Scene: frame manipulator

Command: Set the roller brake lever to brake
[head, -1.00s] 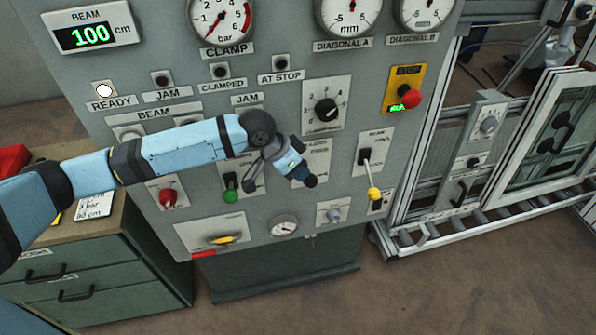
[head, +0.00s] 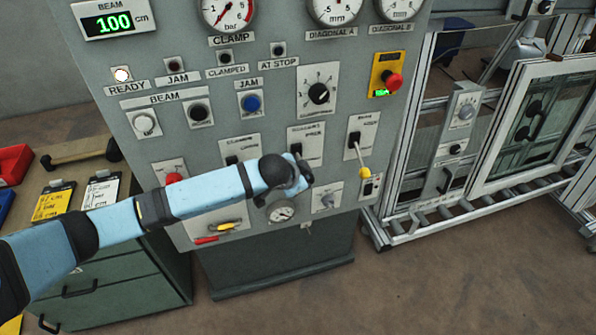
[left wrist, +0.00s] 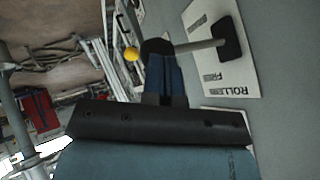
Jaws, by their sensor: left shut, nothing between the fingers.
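My left gripper (head: 305,172) is shut and empty, left of this lever in the head view. In the wrist view its fingertips (left wrist: 157,48) overlap the shaft's line; contact cannot be told. My right gripper is out of view.
A middle lever plate (head: 306,145) is just above my left gripper, its lower part partly hidden. An aluminium frame (head: 400,225) stands to the right.

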